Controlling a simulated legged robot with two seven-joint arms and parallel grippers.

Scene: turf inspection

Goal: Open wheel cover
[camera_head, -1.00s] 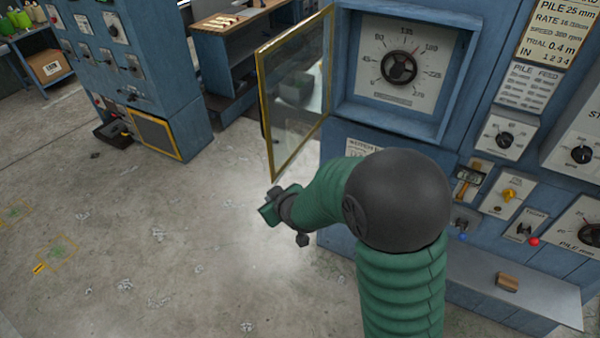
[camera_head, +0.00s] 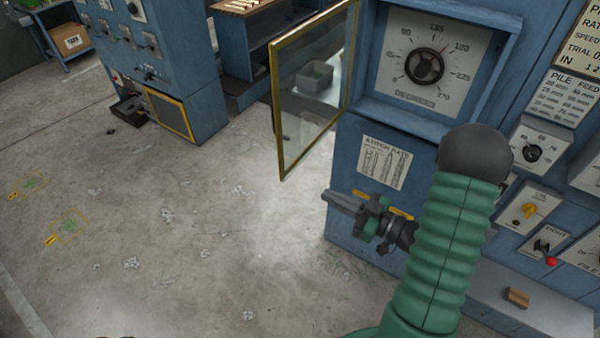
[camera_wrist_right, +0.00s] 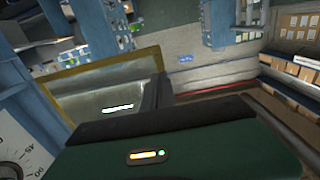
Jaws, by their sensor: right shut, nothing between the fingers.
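The wheel cover (camera_head: 308,92) is a glass panel in a yellow frame, and it stands swung open to the left of the blue machine. Behind where it hinges, the dial with a dark round wheel (camera_head: 425,67) is uncovered in its recess. My right gripper (camera_head: 328,198) is shut and empty, below the cover's lower edge and in front of the machine, apart from the cover in the head view. The yellow-framed glass (camera_wrist_right: 110,95) also shows in the right wrist view, beyond the dark gripper body. My left gripper is not in view.
A rate chart (camera_head: 384,163) is on the machine below the dial. Knobs, a red button (camera_head: 551,262) and a grey shelf with a wooden block (camera_head: 517,298) are at the lower right. Another blue cabinet (camera_head: 165,60) stands at the back left. The floor at left is open.

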